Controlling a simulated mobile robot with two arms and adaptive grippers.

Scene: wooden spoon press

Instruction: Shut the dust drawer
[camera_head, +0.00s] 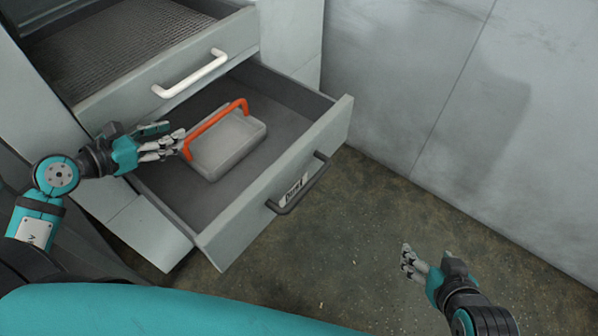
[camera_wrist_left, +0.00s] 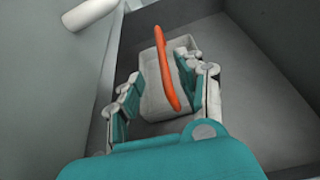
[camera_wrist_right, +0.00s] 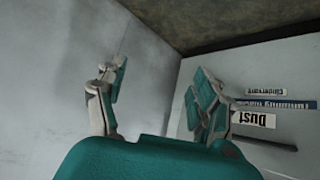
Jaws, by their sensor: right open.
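The dust drawer (camera_head: 235,235) is the lower grey drawer. It stands pulled out, with a dark handle (camera_head: 298,184) and a white label on its front. A light grey bin (camera_head: 228,146) with an orange handle (camera_head: 216,124) sits inside it. My left gripper (camera_head: 176,145) is over the drawer's left side, close to the orange handle. In the left wrist view its fingers are spread, with the orange handle (camera_wrist_left: 166,70) between them; contact cannot be told. My right gripper (camera_head: 412,262) is open and empty, right of the drawer front and apart from it.
An upper drawer (camera_head: 165,75) with a mesh bottom and white handle (camera_head: 190,73) is also out, above and behind. A grey wall (camera_head: 420,75) stands at the right. Floor (camera_head: 350,225) lies clear before the drawer. The right wrist view shows an upside-down "Dust" label (camera_wrist_right: 253,119).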

